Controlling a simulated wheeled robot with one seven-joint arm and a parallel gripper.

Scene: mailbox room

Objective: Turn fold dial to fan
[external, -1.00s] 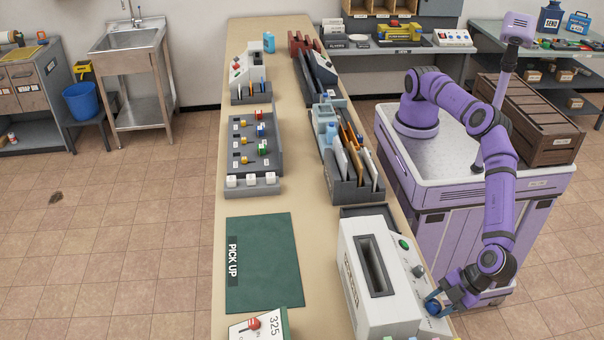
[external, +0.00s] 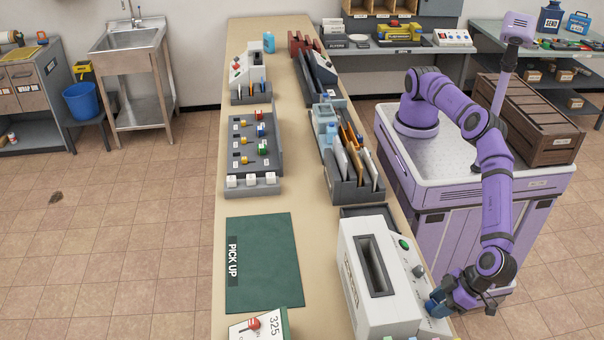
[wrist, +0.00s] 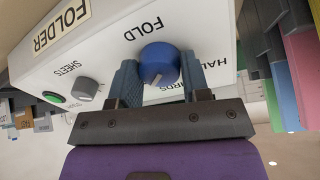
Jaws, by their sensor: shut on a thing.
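The fold dial is a round blue knob (wrist: 159,64) on the sloped white panel of the folder machine (external: 374,290). In the external view the gripper (external: 440,303) is at the right side of the machine and largely covers the dial. The labels near the dial are partly hidden by the fingers; HAL and ARDS show, and no fan label is readable.
A grey SHEETS knob (wrist: 87,88) and a green button (wrist: 54,98) sit beside the dial on the same panel. Coloured paper (wrist: 303,70) stands close on the right in the wrist view. A green PICK UP mat (external: 265,265) lies left of the machine.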

